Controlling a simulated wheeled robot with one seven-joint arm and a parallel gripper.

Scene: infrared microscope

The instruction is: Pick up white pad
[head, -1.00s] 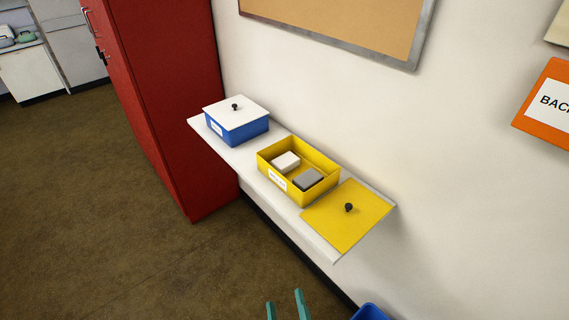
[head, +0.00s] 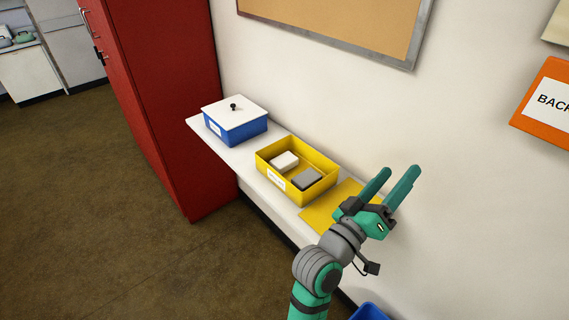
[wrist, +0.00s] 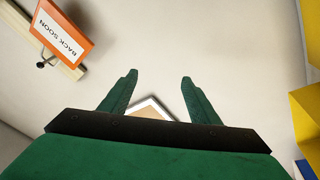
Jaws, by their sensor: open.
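The white pad (head: 284,161) lies inside the open yellow box (head: 328,184) on the wall shelf, in the head view. A grey pad (head: 307,178) lies beside it in the same box. My gripper (head: 390,178) is open and empty. It is raised to the right of the yellow box, in front of the yellow lid and the wall. In the wrist view my gripper (wrist: 158,82) shows both fingers apart with only wall and a frame beyond them. The white pad is not seen in the wrist view.
The white shelf (head: 240,165) also holds a blue box (head: 250,131) with a white lid (head: 235,112). The yellow lid (head: 322,212) lies right of the yellow box, partly hidden by my arm. A red cabinet (head: 165,100) stands left. A blue bin (head: 369,312) is below.

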